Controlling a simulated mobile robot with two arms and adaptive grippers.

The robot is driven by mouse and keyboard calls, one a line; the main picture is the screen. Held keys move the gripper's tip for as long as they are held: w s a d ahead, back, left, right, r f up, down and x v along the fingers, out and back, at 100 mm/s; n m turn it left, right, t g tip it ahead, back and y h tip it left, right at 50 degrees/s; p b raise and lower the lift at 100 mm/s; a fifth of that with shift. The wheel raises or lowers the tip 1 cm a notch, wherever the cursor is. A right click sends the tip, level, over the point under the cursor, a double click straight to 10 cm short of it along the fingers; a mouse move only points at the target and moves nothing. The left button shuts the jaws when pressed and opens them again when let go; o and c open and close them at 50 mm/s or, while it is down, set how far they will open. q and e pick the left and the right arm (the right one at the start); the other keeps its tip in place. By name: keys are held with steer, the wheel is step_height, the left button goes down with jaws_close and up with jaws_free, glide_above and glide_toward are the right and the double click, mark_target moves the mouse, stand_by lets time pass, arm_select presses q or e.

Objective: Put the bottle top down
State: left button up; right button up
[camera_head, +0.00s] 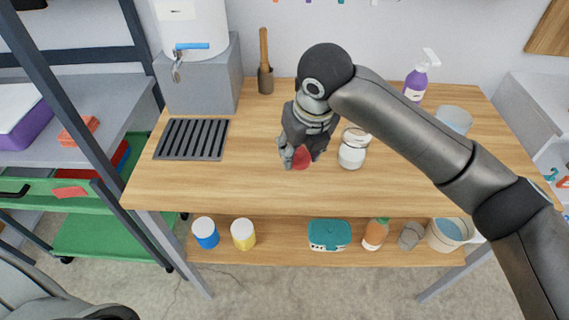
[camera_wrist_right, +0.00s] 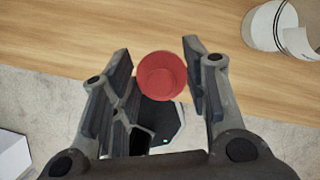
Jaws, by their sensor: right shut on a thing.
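My right gripper (camera_head: 300,157) is over the wooden table and is shut on a small round red bottle top (camera_head: 303,159). In the right wrist view the red top (camera_wrist_right: 162,75) sits between the two fingertips (camera_wrist_right: 160,72), with its round face and rim showing. Whether it touches the tabletop is hard to tell. A white jar or bottle (camera_head: 351,156) with a pale label stands upright just right of the gripper. It also shows at the top right of the wrist view (camera_wrist_right: 262,28). My left gripper is not in view.
The wooden table (camera_head: 230,190) is bare in front of and left of the gripper. A black slatted tray (camera_head: 191,139), a pestle in a holder (camera_head: 265,80), a purple spray bottle (camera_head: 416,84) and a round container (camera_head: 454,119) stand around. The lower shelf (camera_head: 280,252) holds several items.

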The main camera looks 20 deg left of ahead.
glide_above(283, 173)
steer(key=f, duration=0.3)
steer(key=s+d+f, duration=0.1)
steer(key=f, duration=0.1)
steer(key=shift+s+p+x, duration=0.15)
steer(key=shift+p+x, duration=0.1)
steer(key=shift+x, duration=0.6)
steer(key=shift+s+p+x, duration=0.15)
steer(key=shift+p+x, duration=0.05)
steer(key=shift+x, duration=0.65)
steer(key=shift+d+f, duration=0.1)
steer(key=shift+d, duration=0.05)
steer(key=o, duration=1)
steer(key=shift+r, duration=0.45)
steer(key=v, duration=1.1)
steer(key=shift+s+d+r, duration=0.1)
steer(key=shift+s+d, duration=0.05)
